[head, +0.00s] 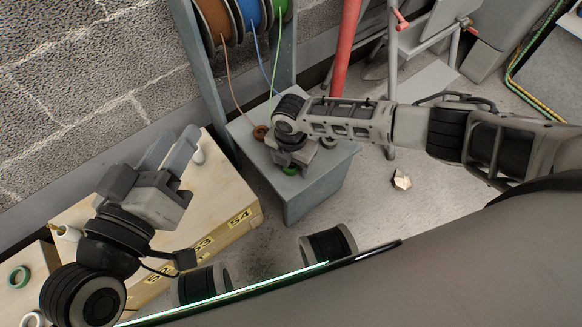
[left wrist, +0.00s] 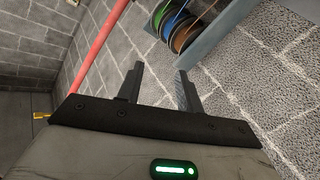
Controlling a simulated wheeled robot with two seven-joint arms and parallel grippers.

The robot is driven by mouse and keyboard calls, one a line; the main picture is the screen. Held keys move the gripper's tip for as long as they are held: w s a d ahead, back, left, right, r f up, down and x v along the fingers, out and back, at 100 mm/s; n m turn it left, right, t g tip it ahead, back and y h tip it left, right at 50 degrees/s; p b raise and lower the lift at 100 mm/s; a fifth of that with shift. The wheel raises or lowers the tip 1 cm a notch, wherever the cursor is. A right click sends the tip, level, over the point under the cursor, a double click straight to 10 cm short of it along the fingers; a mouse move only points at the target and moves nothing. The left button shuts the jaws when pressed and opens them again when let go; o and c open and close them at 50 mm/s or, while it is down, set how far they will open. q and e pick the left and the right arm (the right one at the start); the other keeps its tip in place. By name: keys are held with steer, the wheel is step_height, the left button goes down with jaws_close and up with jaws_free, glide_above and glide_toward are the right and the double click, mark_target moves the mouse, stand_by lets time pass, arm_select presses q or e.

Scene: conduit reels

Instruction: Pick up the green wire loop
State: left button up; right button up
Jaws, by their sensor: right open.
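The green wire loop (head: 290,170) lies on the grey box-shaped stand (head: 312,205) below the reel rack, partly hidden by my right gripper. My right gripper (head: 291,160) is over it, pointing down, with its jaws open. The fingertips are largely hidden by the wrist, so I cannot tell whether they touch the loop. My left gripper (head: 172,147) is open and empty above the yellowish box, well left of the stand; its two spread fingers also show in the left wrist view (left wrist: 160,88).
A brown loop (head: 260,132) lies beside the green one. Brown, blue and green reels (head: 278,8) hang in the rack above, with wires running down. A yellowish box (head: 225,205) with a green tape roll (head: 18,277) nearby stands left. A red pole (head: 345,45) rises behind.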

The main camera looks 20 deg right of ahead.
steer(key=c, duration=1)
steer(key=shift+r, duration=0.2)
